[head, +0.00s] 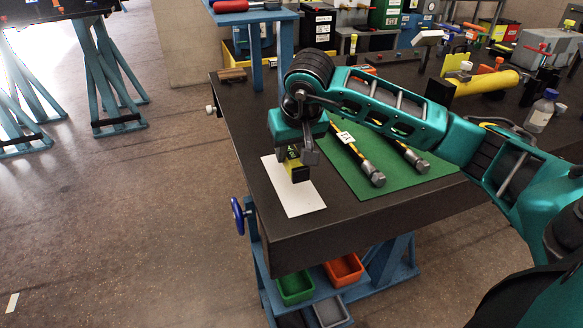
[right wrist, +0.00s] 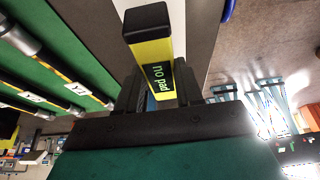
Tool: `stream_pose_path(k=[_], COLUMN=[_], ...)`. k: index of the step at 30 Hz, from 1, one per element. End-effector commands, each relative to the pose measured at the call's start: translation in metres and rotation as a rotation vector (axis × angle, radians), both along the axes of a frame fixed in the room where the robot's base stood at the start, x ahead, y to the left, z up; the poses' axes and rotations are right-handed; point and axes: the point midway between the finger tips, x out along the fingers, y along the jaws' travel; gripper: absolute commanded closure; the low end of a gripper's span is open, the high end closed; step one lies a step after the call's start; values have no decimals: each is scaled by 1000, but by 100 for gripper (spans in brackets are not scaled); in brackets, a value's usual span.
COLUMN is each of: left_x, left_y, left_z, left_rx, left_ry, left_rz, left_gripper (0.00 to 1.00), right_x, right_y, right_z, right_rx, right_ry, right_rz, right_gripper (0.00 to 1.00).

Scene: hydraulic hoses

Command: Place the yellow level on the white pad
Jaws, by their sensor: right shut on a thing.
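The yellow level (head: 291,164) has black end caps and is held in my right gripper (head: 300,154). In the right wrist view the level (right wrist: 157,55) sticks out from between the two dark fingers, with green lettering on a dark label. The white pad (head: 301,206) lies flat near the table's left front corner. The level is over the pad's far part in the head view; I cannot tell whether it touches it. The pad also shows beside the level in the right wrist view (right wrist: 199,35). My left gripper is not in view.
A green mat (head: 372,193) with hoses (head: 360,160) lies right of the pad. A raised blue stand (head: 251,17) is at the back.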

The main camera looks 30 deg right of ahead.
Motion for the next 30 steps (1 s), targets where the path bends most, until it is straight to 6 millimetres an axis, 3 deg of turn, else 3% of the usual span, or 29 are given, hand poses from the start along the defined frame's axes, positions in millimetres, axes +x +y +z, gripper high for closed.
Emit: stream_pose_path(k=[10, 18, 19, 27, 30], left_x=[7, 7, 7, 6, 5], left_y=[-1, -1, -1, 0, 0], left_z=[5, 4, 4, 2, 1], left_rx=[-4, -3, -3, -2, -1], left_ry=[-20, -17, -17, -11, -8], left_rz=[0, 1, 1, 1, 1], left_gripper=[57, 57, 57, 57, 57], right_x=[0, 0, 0, 0, 0], right_y=[0, 0, 0, 0, 0], right_z=[-43, -46, -47, -46, -46], right_rx=[0, -1, 0, 0, 0], right_ry=[0, -1, 0, 0, -1], right_rz=[0, 1, 1, 0, 0], right_gripper=[100, 100, 62, 36, 35])
